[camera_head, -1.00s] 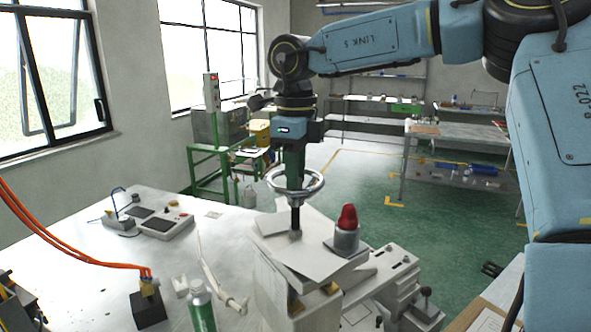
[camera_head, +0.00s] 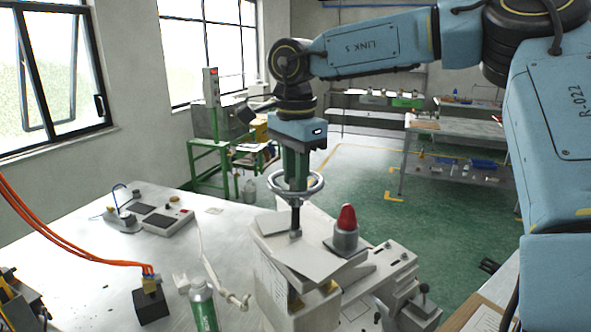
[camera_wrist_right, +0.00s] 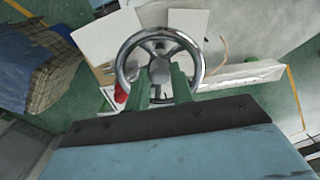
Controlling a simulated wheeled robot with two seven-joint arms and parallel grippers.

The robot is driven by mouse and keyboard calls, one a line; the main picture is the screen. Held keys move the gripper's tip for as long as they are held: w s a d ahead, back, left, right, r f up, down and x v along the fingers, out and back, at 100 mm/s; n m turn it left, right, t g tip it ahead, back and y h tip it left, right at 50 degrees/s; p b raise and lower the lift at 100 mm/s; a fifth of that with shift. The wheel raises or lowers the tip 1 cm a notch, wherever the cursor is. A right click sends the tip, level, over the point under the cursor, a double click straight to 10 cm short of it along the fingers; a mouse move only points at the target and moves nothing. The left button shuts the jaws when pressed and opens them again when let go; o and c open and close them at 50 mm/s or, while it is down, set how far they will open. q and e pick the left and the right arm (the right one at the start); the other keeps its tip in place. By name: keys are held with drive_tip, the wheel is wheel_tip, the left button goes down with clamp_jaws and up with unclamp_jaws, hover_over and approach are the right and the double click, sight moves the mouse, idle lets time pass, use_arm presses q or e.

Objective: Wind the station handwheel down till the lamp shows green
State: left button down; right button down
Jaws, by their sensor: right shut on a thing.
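The chrome handwheel (camera_head: 320,184) sits level on a dark upright screw above the white station (camera_head: 275,262). My right gripper (camera_head: 296,182) reaches down from above with green fingers and is shut on the handwheel. In the right wrist view, the handwheel (camera_wrist_right: 193,47) shows as a ring with a hub, and the green fingers (camera_wrist_right: 161,88) meet it near the hub. The lamp (camera_head: 347,218) is a red dome on a grey base at the right of the station's top; it looks red. My left gripper is not in view.
A green bottle (camera_head: 203,308) and a white hose (camera_head: 213,270) are left of the station. A black block with orange cables (camera_head: 150,302) and a control box (camera_head: 165,219) lie further left on the table (camera_head: 75,250).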

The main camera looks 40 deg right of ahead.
drive_tip(key=n, duration=0.4)
drive_tip(key=shift+n+p, duration=0.3)
drive_tip(key=shift+p, duration=0.1)
drive_tip(key=shift+n, duration=1.8)
drive_tip(key=c, duration=1.2)
unclamp_jaws()
wheel_tip(320, 180, up, 13)
drive_tip(key=shift+r, duration=0.2)
